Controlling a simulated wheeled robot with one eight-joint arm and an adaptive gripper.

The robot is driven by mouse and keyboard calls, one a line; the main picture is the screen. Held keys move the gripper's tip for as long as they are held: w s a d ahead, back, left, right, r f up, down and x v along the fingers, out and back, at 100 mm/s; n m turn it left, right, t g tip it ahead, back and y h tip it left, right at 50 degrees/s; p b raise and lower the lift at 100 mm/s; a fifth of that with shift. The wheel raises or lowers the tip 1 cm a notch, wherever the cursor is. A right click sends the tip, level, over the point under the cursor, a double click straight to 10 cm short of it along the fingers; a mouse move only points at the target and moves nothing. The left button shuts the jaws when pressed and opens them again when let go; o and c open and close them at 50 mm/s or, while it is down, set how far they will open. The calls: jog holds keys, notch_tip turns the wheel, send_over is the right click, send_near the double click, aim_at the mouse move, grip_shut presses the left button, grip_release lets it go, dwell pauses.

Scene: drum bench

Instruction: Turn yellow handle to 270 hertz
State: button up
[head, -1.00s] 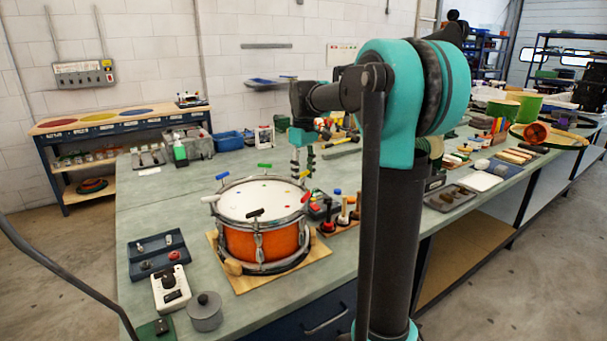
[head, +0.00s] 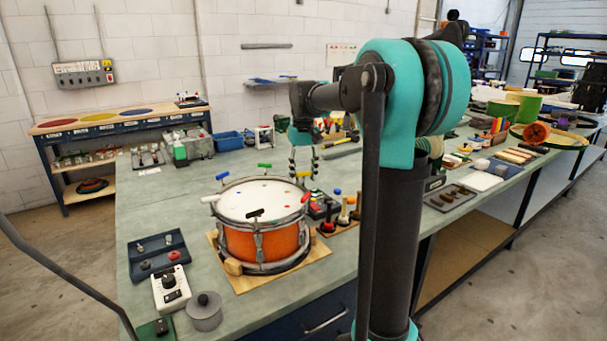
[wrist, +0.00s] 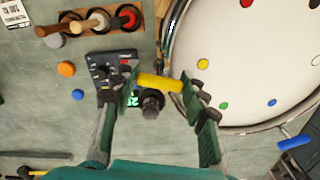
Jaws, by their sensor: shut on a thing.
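The drum (head: 262,243) with an orange shell stands on a wooden board. Its pale head (wrist: 240,65) with coloured dots fills the right of the wrist view. The yellow handle (wrist: 158,83) lies at the drum's rim, between the fingers of my gripper (wrist: 160,86). My gripper is shut on it; the fingers reach down at the drum's back right in the head view (head: 303,174). A dark box (wrist: 108,68) with a small green display (wrist: 133,98) lies beside the drum, partly behind my fingers. I cannot read the display.
Other rim handles are blue (head: 222,176), green (head: 264,165), black (head: 255,213) and white (head: 210,199). A wooden rack of mallets (wrist: 95,22) stands close to the drum. A white device (head: 171,288) and grey pot (head: 205,310) sit at front left.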

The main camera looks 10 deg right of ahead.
dwell(0.3)
jog(key=o, duration=1.2)
jog(key=shift+r, duration=0.1)
notch_tip(320, 180, up, 12)
jog(key=shift+s, duration=0.1)
